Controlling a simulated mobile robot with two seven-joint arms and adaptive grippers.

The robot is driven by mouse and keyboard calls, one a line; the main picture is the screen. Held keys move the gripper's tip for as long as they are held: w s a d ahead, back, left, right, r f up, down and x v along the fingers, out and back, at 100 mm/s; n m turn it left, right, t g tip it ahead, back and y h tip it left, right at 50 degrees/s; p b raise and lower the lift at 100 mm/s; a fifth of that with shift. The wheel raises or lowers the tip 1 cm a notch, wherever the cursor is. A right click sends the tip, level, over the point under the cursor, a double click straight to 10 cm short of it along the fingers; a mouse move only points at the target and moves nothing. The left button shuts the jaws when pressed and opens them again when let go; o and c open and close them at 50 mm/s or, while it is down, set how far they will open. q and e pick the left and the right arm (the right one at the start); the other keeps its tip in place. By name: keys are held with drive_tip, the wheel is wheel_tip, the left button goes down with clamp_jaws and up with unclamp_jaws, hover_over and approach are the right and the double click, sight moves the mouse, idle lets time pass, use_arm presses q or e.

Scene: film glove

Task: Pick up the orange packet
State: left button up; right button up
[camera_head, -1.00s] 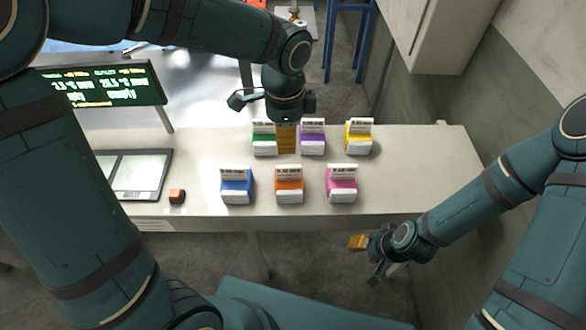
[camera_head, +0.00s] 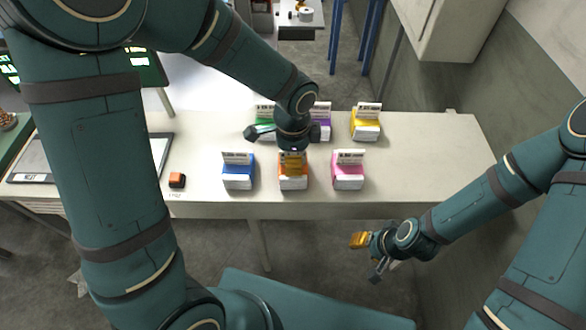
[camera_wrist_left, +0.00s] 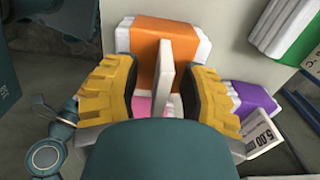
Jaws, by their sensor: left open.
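The orange packet (camera_head: 293,184) is in the front row on the table, between the blue and pink packets. It is orange and white and partly hidden by my left gripper (camera_head: 292,160) above it. In the left wrist view, the orange packet (camera_wrist_left: 165,40) lies just beyond the open yellow fingers of my left gripper (camera_wrist_left: 158,90). A thin white card (camera_wrist_left: 166,75) stands edge-on between those fingers; I see no grip on it. My right gripper (camera_head: 366,250) hangs off the table's front edge, away from the packets; its opening is unclear.
The table (camera_head: 420,180) also bears blue (camera_head: 238,178), pink (camera_head: 348,178), green (camera_head: 264,132), purple (camera_head: 322,128) and yellow (camera_head: 366,126) packets. A small dark block with orange (camera_head: 177,180) lies left. The table's right end is clear.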

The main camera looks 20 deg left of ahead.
use_arm(q)
drive_tip(key=shift+f, duration=0.2)
clamp_jaws()
drive_tip(key=shift+r, duration=0.1)
